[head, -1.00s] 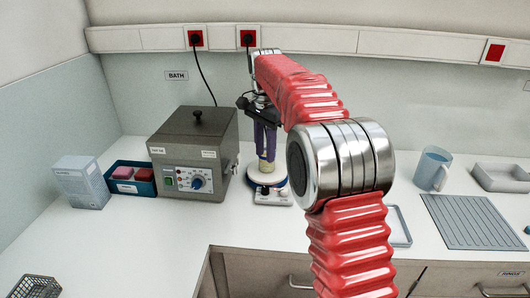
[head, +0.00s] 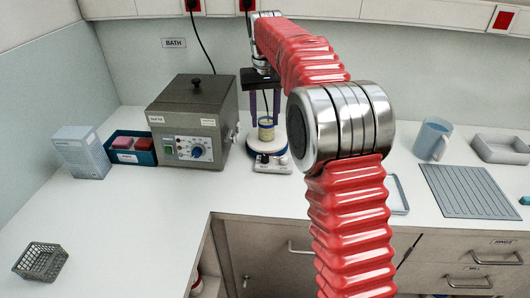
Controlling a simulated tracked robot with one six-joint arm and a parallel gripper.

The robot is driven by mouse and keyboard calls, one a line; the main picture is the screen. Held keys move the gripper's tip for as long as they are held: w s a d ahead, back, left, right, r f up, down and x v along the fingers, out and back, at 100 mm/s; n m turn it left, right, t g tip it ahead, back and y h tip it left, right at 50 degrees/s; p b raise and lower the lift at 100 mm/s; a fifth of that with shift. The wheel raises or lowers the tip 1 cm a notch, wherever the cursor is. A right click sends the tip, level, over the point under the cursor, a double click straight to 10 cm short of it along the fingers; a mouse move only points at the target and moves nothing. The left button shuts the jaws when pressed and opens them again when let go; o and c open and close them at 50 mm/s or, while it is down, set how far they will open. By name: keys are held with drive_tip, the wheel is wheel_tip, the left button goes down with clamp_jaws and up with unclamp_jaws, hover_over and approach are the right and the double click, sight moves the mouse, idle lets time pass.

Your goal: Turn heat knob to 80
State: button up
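A white stirrer hotplate (head: 280,164) stands at the back. Small dark controls (head: 265,158) show on its front; their markings are too small to read. A small beaker (head: 266,132) with yellowish contents stands on its round blue-edged top. My gripper (head: 265,113) points down above and around the beaker's upper area, its two purple fingers spread apart and empty. I cannot tell its exact depth relative to the beaker. The knob's reading is not legible.
A blue tray (head: 139,158) with red and pink blocks and a pale box (head: 83,150) stand left. A wire basket (head: 41,262) sits front left. A blue mug (head: 432,139) and grey ribbed mat (head: 468,190) lie right. The front-left counter is mostly clear.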

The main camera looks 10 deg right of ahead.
sight(265, 156)
drive_tip(key=n, duration=0.6)
drive_tip(key=shift+f, duration=0.15)
wheel_tip(265, 156, down, 14)
drive_tip(key=shift+r, duration=0.25)
idle(0.6)
drive_tip(key=shift+c, duration=0.2)
clamp_jaws()
